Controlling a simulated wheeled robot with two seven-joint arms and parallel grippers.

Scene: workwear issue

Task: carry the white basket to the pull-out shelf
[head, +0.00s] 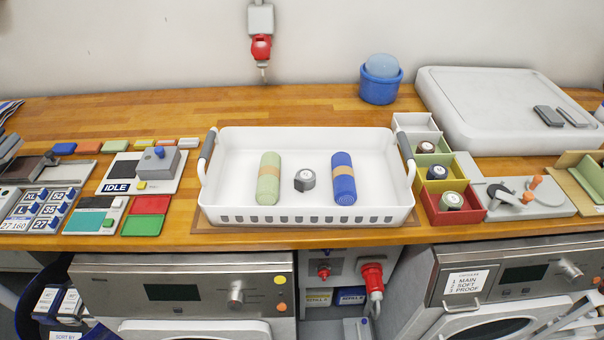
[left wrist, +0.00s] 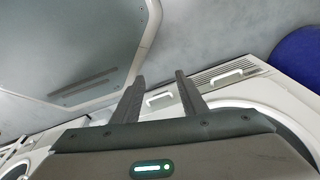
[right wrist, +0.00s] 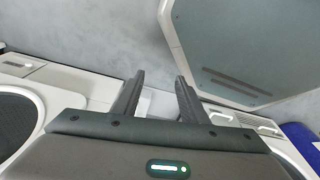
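The white basket (head: 232,206) stands upright on the wooden counter, near its front edge. It has a grey-gripped handle at its left end (head: 208,146) and another at its right end (head: 405,147). Inside lie a green roll (head: 269,178), a dark hex nut-like piece (head: 305,180) and a blue roll (head: 343,178), each roll with a tan band. My left gripper (left wrist: 158,88) is open and empty in the left wrist view. My right gripper (right wrist: 158,87) is open and empty in the right wrist view. Both are away from the basket. I cannot identify the pull-out shelf.
Colour-coded bins (head: 470,203) stand close to the basket's right side. Panels and an IDLE box (head: 160,162) lie to the left. A blue tub (head: 379,86) and a big white lid-like case (head: 500,105) are behind. Machines (head: 190,285) stand below the counter.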

